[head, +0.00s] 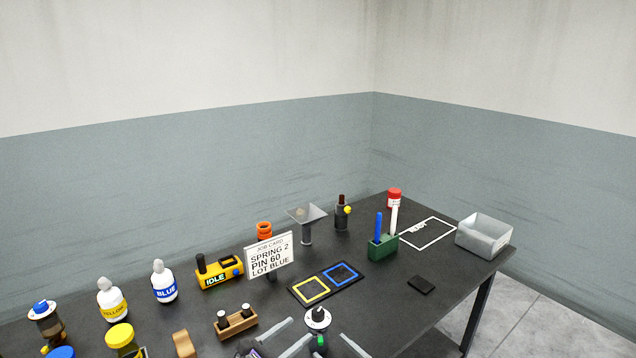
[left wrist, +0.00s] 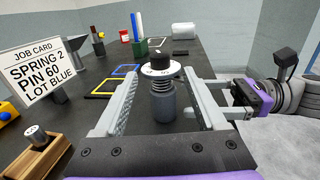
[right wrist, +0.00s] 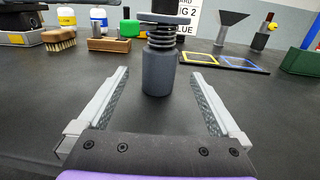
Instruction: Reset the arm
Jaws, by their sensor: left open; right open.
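A dark grey spring device stands upright on the black table, with a coil spring, a white marked dial and a black knob (head: 318,317). It also shows in the left wrist view (left wrist: 161,101) and the right wrist view (right wrist: 158,72). My left gripper (head: 301,330) is open, its fingers spread either side of the device in the left wrist view. My right gripper (right wrist: 160,78) is open, with the device's body between or just beyond its fingertips; I cannot tell which. Neither gripper is visibly clamped on anything. My right gripper is mostly cut off in the head view.
A job card (head: 269,256), a wooden block with pegs (head: 236,323) and a brush (head: 184,344) are close left. Yellow and blue square frames (head: 325,284) lie behind the device. A green pen holder (head: 382,247) and a grey bin (head: 484,236) stand right. Table is clear at front right.

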